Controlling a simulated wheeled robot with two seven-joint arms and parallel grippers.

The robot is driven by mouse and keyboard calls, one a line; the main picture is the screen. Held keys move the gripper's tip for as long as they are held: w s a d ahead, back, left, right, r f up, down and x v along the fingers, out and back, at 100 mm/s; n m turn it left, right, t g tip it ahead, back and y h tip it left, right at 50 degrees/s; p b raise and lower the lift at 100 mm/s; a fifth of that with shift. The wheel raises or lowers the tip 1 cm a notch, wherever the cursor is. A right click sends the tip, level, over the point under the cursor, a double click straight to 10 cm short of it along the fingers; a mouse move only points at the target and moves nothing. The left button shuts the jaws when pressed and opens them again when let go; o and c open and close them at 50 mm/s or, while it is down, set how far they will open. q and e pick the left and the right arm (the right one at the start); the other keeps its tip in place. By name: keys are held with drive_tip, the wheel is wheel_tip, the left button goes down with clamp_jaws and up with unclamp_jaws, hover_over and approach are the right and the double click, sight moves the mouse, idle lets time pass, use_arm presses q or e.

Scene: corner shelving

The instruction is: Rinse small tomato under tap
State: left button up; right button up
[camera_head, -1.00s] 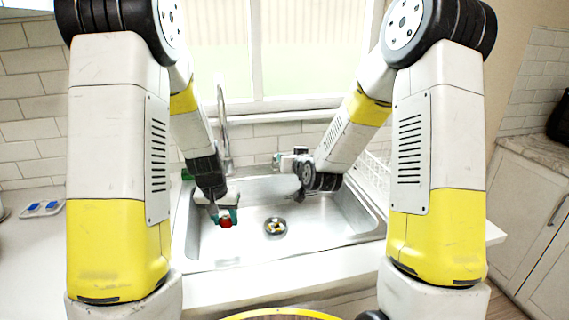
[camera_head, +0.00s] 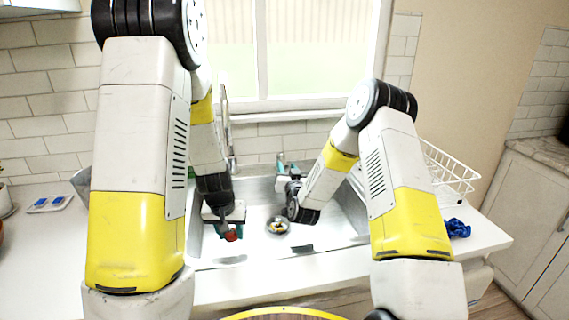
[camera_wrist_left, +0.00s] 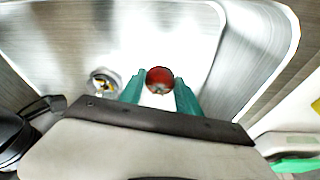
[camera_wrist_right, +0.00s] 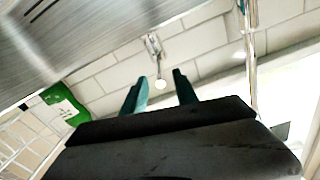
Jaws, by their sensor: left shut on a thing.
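The small red tomato (camera_head: 231,236) is between the teal fingers of my left gripper (camera_head: 228,232), which is shut on it, low over the left part of the sink (camera_head: 335,220). In the left wrist view the tomato (camera_wrist_left: 160,79) sits at the fingertips. The tall chrome tap (camera_head: 228,125) stands behind the sink, partly hidden by my left arm. My right gripper (camera_head: 283,164) is at the back of the sink, right of the tap. In the right wrist view its fingers (camera_wrist_right: 158,88) are apart, with a chrome lever (camera_wrist_right: 155,55) ahead of the gap. I see no clear water stream.
The drain (camera_head: 277,226) holds small yellowish bits. A white wire rack (camera_head: 450,170) and a blue cloth (camera_head: 457,228) are on the right counter. Blue-topped items (camera_head: 50,203) lie on the left counter. The window wall closes off the back.

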sight(283, 157)
drive_tip(key=w, duration=0.2)
drive_tip(key=w+a, duration=0.1)
drive_tip(key=w, duration=0.1)
drive_tip(key=shift+w, duration=0.4)
clamp_jaws()
drive_tip(key=shift+d, duration=0.1)
idle(1.0)
